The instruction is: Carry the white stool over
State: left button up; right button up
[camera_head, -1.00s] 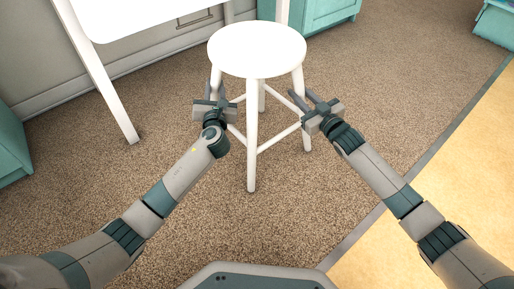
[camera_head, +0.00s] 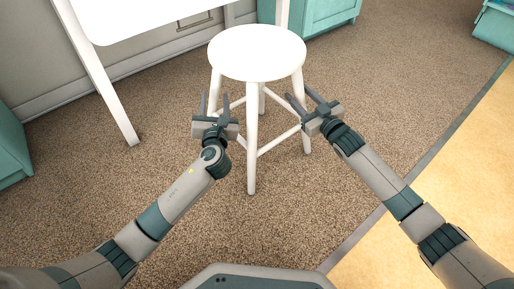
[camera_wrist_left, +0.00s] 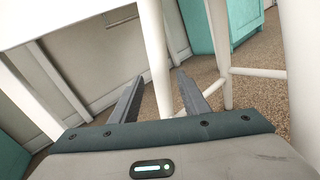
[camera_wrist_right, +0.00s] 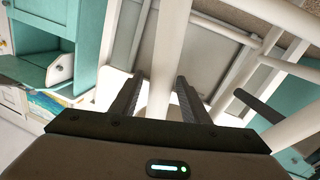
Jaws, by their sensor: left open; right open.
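The white stool (camera_head: 257,52) stands upright on the carpet in the middle of the head view, with a round seat and splayed legs joined by rungs. My left gripper (camera_head: 214,102) is open at the stool's left side, below the seat. In the left wrist view a white leg (camera_wrist_left: 154,45) appears between its open fingers; contact cannot be told. My right gripper (camera_head: 299,98) is open at the stool's right side. In the right wrist view a white leg (camera_wrist_right: 161,70) runs between its open fingers, with no clear sign of gripping.
A white table (camera_head: 140,14) stands behind and left of the stool, its leg (camera_head: 108,85) reaching the carpet. Teal cabinets (camera_head: 318,14) stand at the back. Brown carpet (camera_head: 400,90) is clear to the right, bordered by a yellowish floor (camera_head: 450,170).

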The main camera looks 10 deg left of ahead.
pick_arm(q)
jog(key=v, duration=0.6)
dwell(0.3)
pick_arm(e)
jog(key=v, duration=1.2)
dwell(0.4)
